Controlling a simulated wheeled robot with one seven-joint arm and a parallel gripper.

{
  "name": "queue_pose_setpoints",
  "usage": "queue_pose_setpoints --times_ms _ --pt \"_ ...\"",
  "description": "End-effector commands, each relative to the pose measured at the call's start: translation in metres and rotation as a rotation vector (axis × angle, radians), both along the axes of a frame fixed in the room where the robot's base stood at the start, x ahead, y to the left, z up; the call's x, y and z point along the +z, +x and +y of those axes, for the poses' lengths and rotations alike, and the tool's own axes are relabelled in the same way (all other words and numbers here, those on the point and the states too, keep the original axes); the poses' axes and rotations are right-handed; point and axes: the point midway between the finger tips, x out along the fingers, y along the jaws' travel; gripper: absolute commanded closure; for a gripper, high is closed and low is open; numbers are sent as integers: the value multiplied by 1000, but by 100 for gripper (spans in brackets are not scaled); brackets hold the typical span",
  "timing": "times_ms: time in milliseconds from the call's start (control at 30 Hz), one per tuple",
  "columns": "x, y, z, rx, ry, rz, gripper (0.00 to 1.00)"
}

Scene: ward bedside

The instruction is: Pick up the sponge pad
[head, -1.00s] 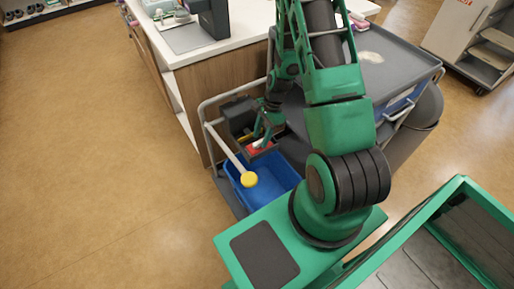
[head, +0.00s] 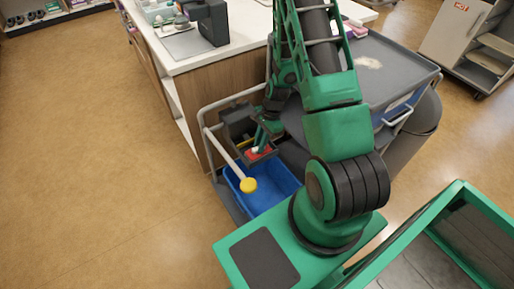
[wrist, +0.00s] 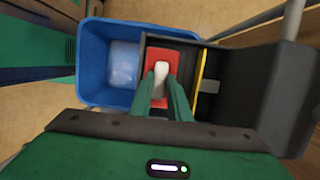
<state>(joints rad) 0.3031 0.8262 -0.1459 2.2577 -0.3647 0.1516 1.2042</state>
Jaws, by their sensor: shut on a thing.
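The sponge pad (wrist: 158,55) appears as a red block with a white raised part in the middle. In the wrist view it is inside a dark open compartment (wrist: 212,60) beside the blue bin; I cannot tell if it touches the compartment floor. My gripper (wrist: 163,80) is shut on its white part, with one green finger on each side. The fingers hide the pad's near part. In the head view the red pad (head: 258,153) shows small below my gripper (head: 262,143).
The blue bin (head: 265,197) stands on a cart with a grey rail (head: 203,115). A pale pole with a yellow end (head: 248,185) slants across it. A yellow strip (wrist: 199,70) divides the compartment. A counter (head: 195,60) stands behind. The floor at left is clear.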

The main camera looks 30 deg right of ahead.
Motion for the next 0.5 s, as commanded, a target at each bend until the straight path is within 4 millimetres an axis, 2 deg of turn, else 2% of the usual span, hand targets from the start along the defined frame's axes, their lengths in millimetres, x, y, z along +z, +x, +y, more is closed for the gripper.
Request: queue_pose_setpoints --times_ms 267,500 --pt "23 1 0 0 -1 -3 100" --pt "56 1 0 0 -1 -4 100"
